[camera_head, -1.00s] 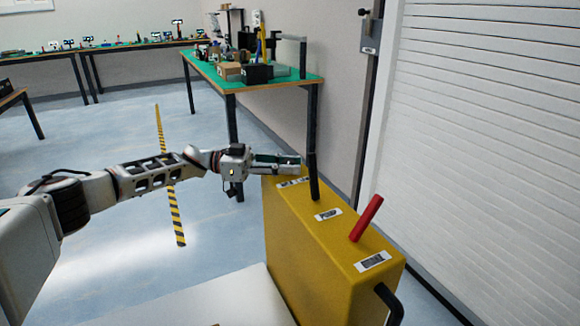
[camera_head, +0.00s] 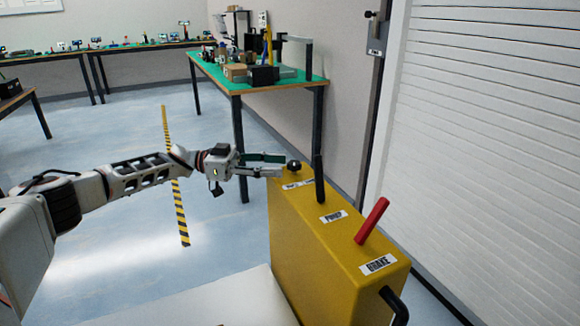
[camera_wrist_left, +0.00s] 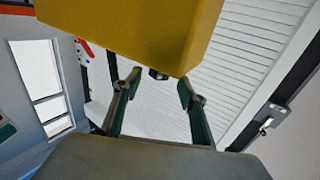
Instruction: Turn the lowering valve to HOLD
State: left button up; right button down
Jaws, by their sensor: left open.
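A yellow box unit (camera_head: 315,245) stands at the centre right with controls on top. At its far left corner is a small black knob (camera_head: 294,167), which appears to be the lowering valve, behind a white label (camera_head: 298,184) too small to read. My left gripper (camera_head: 283,165) is open just left of the knob, its two fingers apart and nothing held. In the left wrist view my open left gripper (camera_wrist_left: 158,81) faces the yellow box (camera_wrist_left: 140,30), and a dark knob (camera_wrist_left: 158,74) shows between the fingertips. My right gripper is not in view.
A black lever (camera_head: 319,180) by the PUMP label and a red lever (camera_head: 372,220) by the BRAKE label rise from the box. A green-topped table (camera_head: 215,75) with clutter stands behind. A ribbed shutter (camera_head: 490,140) is at right.

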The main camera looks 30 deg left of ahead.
pick_arm(q)
jog(key=v, duration=0.6)
jog(key=shift+a, duration=0.2)
